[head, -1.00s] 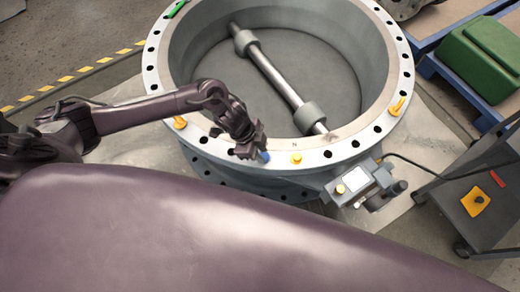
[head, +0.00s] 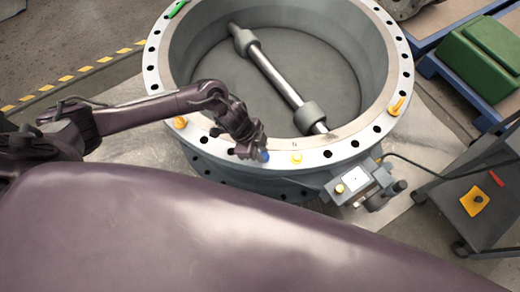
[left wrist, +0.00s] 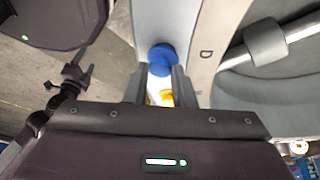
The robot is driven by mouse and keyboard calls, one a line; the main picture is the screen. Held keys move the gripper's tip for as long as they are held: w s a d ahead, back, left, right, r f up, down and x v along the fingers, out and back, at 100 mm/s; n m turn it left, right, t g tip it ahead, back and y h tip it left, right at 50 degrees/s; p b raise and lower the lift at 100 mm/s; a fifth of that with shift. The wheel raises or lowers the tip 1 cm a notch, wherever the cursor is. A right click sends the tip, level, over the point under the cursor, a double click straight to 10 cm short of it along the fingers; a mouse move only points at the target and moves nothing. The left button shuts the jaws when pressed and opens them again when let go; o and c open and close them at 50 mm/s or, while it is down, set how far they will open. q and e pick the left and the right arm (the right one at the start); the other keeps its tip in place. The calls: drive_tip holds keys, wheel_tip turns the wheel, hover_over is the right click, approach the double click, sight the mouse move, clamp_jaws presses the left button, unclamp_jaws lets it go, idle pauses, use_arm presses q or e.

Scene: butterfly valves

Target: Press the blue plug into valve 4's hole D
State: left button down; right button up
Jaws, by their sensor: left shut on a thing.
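The valve (head: 222,163) is a large grey ring with a pale drilled flange. My left gripper (head: 258,154) is at the near part of this flange, shut on the blue plug (head: 264,156). In the left wrist view the blue plug (left wrist: 161,56) shows between the fingertips, with a wide round head and a narrower part. A letter D (left wrist: 206,54) is marked on the flange beside it. Hole D itself is hidden, and I cannot tell whether the plug is in it.
A grey gearbox (head: 352,182) juts from the valve's near right. A dark cart (head: 485,207) stands at right, and a green case (head: 484,57) lies behind it.

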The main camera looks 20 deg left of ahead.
use_arm(q)
drive_tip(key=shift+f, duration=0.2)
use_arm(e)
drive_tip(key=shift+f, duration=0.1)
use_arm(q)
drive_tip(key=shift+s+f+b, duration=0.1)
drive_tip(key=shift+f+b, duration=0.35)
drive_tip(key=shift+f, duration=0.1)
drive_tip(key=c, duration=0.7)
unclamp_jaws()
use_arm(e)
drive_tip(key=shift+f, duration=0.3)
use_arm(q)
drive_tip(key=shift+r, duration=0.1)
use_arm(e)
drive_tip(key=shift+s, duration=0.1)
use_arm(q)
drive_tip(key=shift+r+p, duration=1.1)
drive_tip(key=shift+p, duration=0.2)
wheel_tip(320, 180, up, 4)
drive_tip(key=p, duration=0.4)
drive_tip(key=shift+f, duration=0.1)
use_arm(e)
drive_tip(key=s+d+r, duration=0.1)
drive_tip(key=s+r, duration=0.2)
drive_tip(key=s, duration=0.3)
drive_tip(key=shift+s+d+r, duration=0.15)
drive_tip(key=shift+s+r, duration=0.05)
drive_tip(key=shift+r, duration=0.1)
